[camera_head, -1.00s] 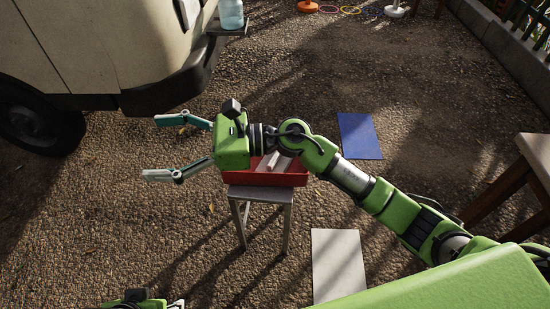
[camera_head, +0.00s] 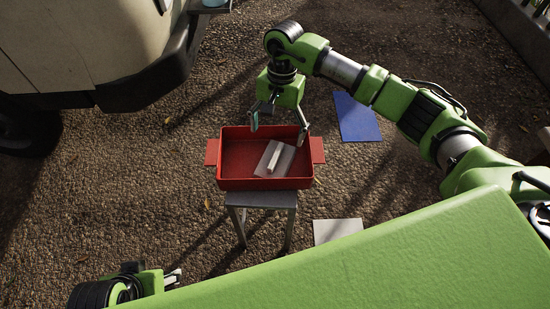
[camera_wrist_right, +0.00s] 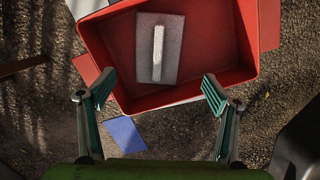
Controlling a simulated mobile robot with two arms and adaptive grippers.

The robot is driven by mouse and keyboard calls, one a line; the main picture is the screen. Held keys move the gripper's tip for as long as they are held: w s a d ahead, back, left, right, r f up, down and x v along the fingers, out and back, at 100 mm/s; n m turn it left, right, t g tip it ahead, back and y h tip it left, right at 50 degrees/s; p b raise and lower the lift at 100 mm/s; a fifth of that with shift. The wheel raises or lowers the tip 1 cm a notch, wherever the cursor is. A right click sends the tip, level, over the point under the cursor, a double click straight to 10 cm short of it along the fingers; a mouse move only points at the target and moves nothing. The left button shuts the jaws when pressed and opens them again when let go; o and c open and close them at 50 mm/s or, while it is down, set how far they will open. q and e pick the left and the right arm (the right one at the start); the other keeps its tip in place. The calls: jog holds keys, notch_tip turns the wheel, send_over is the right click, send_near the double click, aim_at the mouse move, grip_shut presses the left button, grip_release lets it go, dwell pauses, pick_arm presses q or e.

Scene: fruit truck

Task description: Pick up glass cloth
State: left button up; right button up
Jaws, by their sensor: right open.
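A grey flat pad with a pale bar-shaped handle, which looks like the glass cloth (camera_head: 283,164), lies in the red tray (camera_head: 236,184). My right gripper (camera_head: 278,130) points down over the tray's back edge, open and empty. In the right wrist view its fingers (camera_wrist_right: 158,88) are spread wide, with the pad beyond them and between them. My left gripper (camera_head: 172,278) shows only in part at the bottom left; its fingers are too hidden to judge.
The tray rests on a small grey stool (camera_head: 262,200). A blue sheet (camera_head: 357,118) and a pale sheet (camera_head: 338,230) lie on the gravel. A cream vehicle (camera_head: 75,45) with a dark bumper stands at the upper left. Gravel left of the stool is clear.

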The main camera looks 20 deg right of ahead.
aim_at(276, 155)
jog(key=f, duration=0.3)
jog(key=shift+s+a+f, duration=0.15)
jog(key=shift+a+f, duration=0.05)
jog(key=shift+f, duration=0.05)
jog(key=f, duration=0.1)
jog(key=s+f, duration=0.1)
jog(key=f, duration=0.1)
jog(key=f+b, duration=0.1)
jog(key=shift+s+a+f, duration=0.3)
jog(key=shift+s+f, duration=0.05)
jog(key=shift+f, duration=0.25)
jog(key=c, duration=1.2)
